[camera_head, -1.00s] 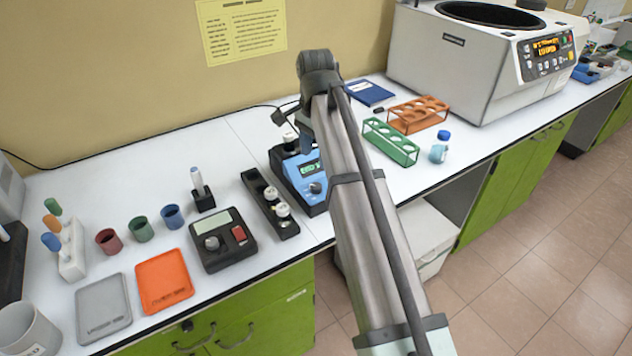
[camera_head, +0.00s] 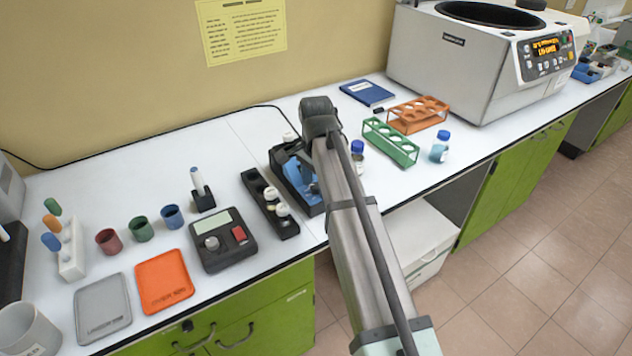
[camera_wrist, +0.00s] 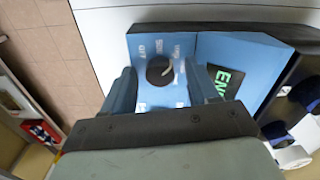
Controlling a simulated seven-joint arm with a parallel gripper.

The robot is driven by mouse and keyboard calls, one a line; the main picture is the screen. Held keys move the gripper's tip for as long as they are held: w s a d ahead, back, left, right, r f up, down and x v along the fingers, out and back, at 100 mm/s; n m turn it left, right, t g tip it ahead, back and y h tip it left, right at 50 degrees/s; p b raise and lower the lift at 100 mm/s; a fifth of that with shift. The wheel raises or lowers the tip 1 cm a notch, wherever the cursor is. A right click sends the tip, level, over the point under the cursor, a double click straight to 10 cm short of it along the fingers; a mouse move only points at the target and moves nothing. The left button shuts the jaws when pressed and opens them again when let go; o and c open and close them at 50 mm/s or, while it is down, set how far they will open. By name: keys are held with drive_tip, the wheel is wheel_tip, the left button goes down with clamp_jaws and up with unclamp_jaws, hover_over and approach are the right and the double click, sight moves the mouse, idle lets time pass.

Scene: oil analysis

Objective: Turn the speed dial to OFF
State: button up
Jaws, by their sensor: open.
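The speed dial (camera_wrist: 160,70) is a round dark knob with a pale pointer mark on the blue face of a device (camera_wrist: 225,50). White lettering rings the dial, too small and turned to read surely. In the wrist view the pointer slants toward the upper right. My gripper (camera_wrist: 161,67) is open, with one finger on each side of the dial in the picture; I cannot tell whether either touches it.
A green lit display (camera_wrist: 226,78) sits right of the dial. A black strip with white-capped vials (camera_head: 262,190) stands left of the device. A black box with a knob and red switch (camera_head: 223,243) lies farther left. A green rack (camera_head: 390,143) stands to the right.

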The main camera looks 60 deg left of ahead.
drive_tip(key=shift+c, duration=0.2)
drive_tip(key=c, duration=1)
drive_tip(key=shift+n, duration=0.4)
drive_tip(key=n, duration=0.3)
drive_tip(key=shift+n, duration=0.3)
drive_tip(key=n, duration=0.4)
drive_tip(key=shift+n, duration=0.3)
drive_tip(key=n, duration=0.4)
drive_tip(key=shift+n, duration=2.4)
